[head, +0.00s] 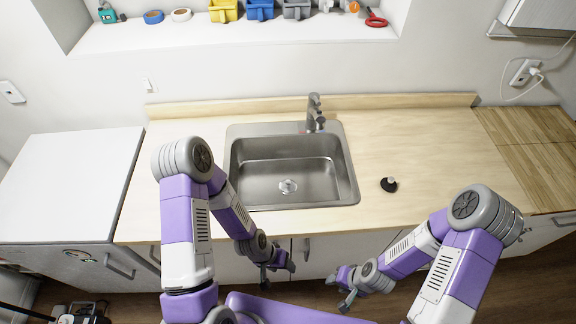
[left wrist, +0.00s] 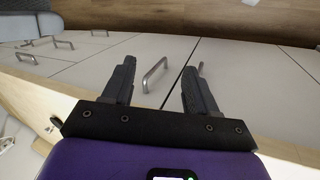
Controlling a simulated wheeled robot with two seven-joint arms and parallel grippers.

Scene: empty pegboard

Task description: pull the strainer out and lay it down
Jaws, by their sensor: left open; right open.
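The strainer (head: 288,186) shows as a small shiny round piece at the drain in the floor of the steel sink (head: 240,150). It is too small to tell how it sits in the drain. My left gripper (head: 280,270) is in front of the counter, below its front edge and apart from the sink. In the left wrist view its two fingers (left wrist: 158,78) are spread and empty, with cabinet doors beyond. My right gripper (head: 340,292) is open and empty, low in front of the cabinets to the right of the left one.
A dark round stopper-like piece with a pale knob (head: 388,184) lies on the wooden counter (head: 430,135) right of the sink. The faucet (head: 314,112) stands at the sink's back edge. Counter right of the sink is mostly clear. Cabinet handles (left wrist: 154,75) stick out below.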

